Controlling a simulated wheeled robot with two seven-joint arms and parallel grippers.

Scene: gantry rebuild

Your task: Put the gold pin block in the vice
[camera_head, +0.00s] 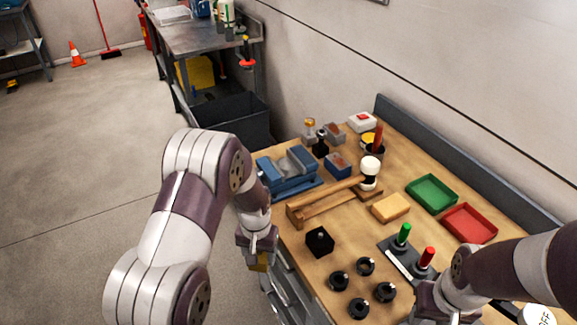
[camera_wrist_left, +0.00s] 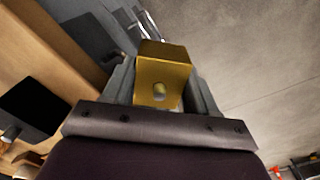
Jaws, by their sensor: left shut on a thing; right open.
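The gold pin block (camera_wrist_left: 163,72) is between the fingers of my left gripper (camera_wrist_left: 160,85), which is shut on it. In the head view the gold pin block (camera_head: 261,262) shows just below the left gripper (camera_head: 259,250), beside the bench's left edge and apart from the vice.
A wooden holder with a mallet (camera_head: 325,199) lies beside the vice. A yellow sponge-like block (camera_head: 390,208), green tray (camera_head: 432,193) and red tray (camera_head: 469,223) are further right.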

